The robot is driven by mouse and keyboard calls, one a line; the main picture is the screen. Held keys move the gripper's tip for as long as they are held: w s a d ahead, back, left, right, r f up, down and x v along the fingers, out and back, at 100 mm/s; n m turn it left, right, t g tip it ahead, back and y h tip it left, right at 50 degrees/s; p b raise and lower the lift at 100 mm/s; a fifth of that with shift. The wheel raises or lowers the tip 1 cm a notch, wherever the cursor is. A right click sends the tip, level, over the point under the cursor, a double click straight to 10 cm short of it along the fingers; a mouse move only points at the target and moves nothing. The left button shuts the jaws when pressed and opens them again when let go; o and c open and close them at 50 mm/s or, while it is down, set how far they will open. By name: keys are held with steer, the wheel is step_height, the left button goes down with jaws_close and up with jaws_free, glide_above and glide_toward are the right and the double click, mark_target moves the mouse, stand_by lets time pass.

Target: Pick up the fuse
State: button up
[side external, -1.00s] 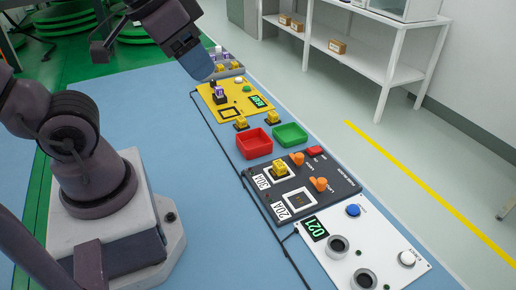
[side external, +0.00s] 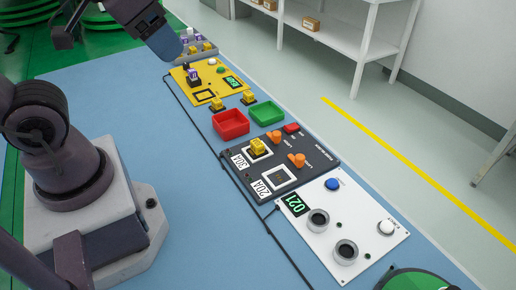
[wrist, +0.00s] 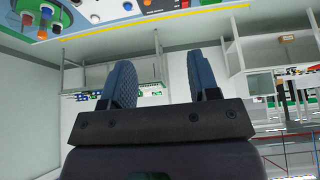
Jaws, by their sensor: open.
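Several fuse-like blocks are in the side external view, and I cannot tell which is the task's fuse. A yellow one (side external: 257,146) sits in the 30A square of the dark panel. A purple-topped one (side external: 194,75) stands on the yellow board. My gripper (side external: 168,45) is above the table, up and left of the yellow board, touching none of them. In the wrist view my gripper (wrist: 163,88) has its two blue fingers apart with nothing between them.
A red bin (side external: 231,123) and a green bin (side external: 267,112) stand between the yellow board (side external: 207,93) and the dark panel (side external: 318,172). A grey tray (side external: 209,48) with several blocks lies at the back. A white panel (side external: 345,225) is in front. The blue table (side external: 130,100) is clear at left.

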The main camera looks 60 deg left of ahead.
steer(key=n+g+y, duration=0.1)
steer(key=n+g, duration=0.5)
steer(key=n, duration=1.2)
glide_toward(257, 143)
steer(key=f, duration=0.4)
steer(key=shift+s+a+f, duration=0.15)
steer(key=shift+s, duration=0.25)
steer(key=shift+w+a+f, duration=0.15)
steer(key=shift+f, duration=1.3)
steer(key=shift+w+a+f, duration=0.15)
steer(key=shift+f, duration=1.35)
